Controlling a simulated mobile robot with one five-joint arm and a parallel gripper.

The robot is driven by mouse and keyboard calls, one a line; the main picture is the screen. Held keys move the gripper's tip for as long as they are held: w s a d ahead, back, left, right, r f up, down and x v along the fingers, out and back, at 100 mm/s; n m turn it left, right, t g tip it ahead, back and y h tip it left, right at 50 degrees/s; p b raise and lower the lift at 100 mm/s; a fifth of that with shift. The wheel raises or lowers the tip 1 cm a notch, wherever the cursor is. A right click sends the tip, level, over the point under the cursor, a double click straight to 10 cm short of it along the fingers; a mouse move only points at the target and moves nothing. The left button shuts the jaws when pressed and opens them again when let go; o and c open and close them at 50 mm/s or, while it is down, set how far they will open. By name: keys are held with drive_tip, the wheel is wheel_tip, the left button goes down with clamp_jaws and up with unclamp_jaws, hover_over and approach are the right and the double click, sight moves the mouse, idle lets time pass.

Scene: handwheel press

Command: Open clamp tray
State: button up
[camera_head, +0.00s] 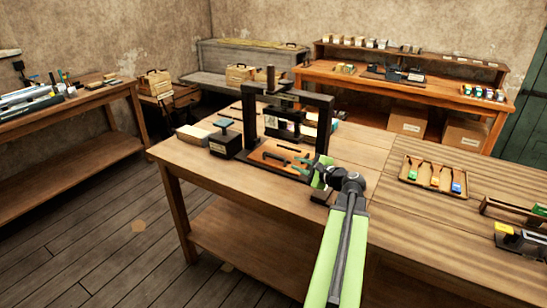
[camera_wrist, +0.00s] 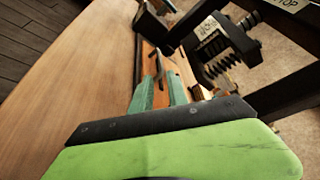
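The black handwheel press (camera_head: 327,122) stands on the wooden bench, with a dark screw and pressing head in its frame. The orange-brown clamp tray (camera_head: 262,155) lies at its foot, with dark bars on top; it also shows in the wrist view (camera_wrist: 150,64). My gripper (camera_head: 300,164) is at the tray's right end, low over it. In the wrist view its two teal fingers (camera_wrist: 162,90) stand apart, pointing at a small dark upright part on the tray. I cannot tell whether they touch it. Nothing is clearly held.
A tray with coloured-handled tools (camera_head: 433,178) lies to the right. The bench front (camera_head: 215,172) is clear. The press's uprights stand close to my gripper.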

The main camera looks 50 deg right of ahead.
sight(273, 155)
drive_tip(key=b+x, duration=0.3)
drive_tip(key=x, duration=1.2)
drive_tip(key=shift+w+a, duration=0.15)
drive_tip(key=shift+w, duration=0.1)
clamp_jaws()
idle(0.4)
